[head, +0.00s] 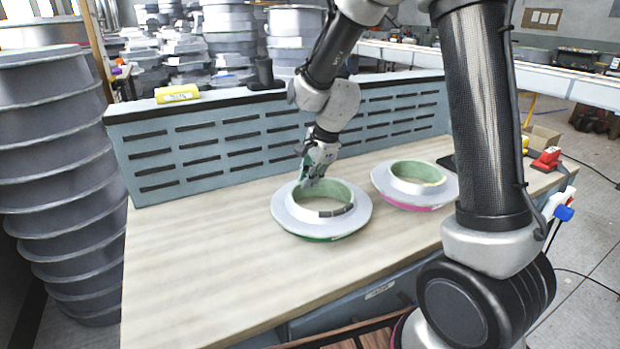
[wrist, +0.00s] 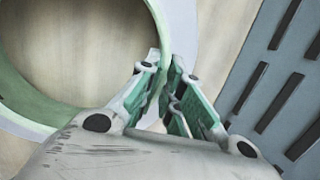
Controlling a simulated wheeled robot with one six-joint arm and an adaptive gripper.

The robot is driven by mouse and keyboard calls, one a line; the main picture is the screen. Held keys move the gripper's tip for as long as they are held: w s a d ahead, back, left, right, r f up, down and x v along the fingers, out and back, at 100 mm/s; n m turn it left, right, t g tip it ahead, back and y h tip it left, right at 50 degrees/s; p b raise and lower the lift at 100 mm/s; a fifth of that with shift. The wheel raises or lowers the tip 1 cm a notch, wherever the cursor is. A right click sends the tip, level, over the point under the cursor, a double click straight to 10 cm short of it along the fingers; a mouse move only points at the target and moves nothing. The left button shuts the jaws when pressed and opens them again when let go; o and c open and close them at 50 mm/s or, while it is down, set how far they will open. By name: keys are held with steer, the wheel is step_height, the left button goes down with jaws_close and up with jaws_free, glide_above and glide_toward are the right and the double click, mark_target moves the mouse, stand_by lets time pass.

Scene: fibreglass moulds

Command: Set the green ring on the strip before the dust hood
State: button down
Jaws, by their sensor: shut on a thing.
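The green ring (head: 287,210) is a pale grey flanged ring with a green lower edge and green inner wall, at the middle of the worktable. My gripper (head: 313,178) is shut on the far side of its raised collar. In the wrist view the fingers (wrist: 164,62) straddle the wall of the ring (wrist: 181,28). The ring looks level, on or very near the wood; I cannot tell whether it touches. The dust hood (head: 190,153) is the long blue-grey slotted box along the table's back. The bare wood strip (head: 205,205) lies before it.
A similar ring with a pink lower edge (head: 440,190) sits close to the right of the green one. A yellow roll (head: 177,94) lies on the hood's top. Red and yellow tools (head: 547,160) are at the right end. The table's left part is clear.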

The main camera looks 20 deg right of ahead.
steer(key=c, duration=1.6)
jaws_free()
steer(key=shift+o, duration=0.2)
steer(key=v, duration=1.2)
steer(key=s+d+r+n, duration=0.1)
steer(key=s+d+n, duration=0.3)
steer(key=s, duration=0.4)
steer(key=s+d+r+n+h, duration=0.1)
steer(key=s+d+r+n, duration=0.1)
steer(key=s+d+n, duration=0.2)
steer(key=s+d+r+n+t+h, duration=0.1)
steer(key=s+d+n, duration=0.4)
steer(key=s, duration=0.8)
steer(key=n, duration=0.2)
steer(key=shift+r+n, duration=0.4)
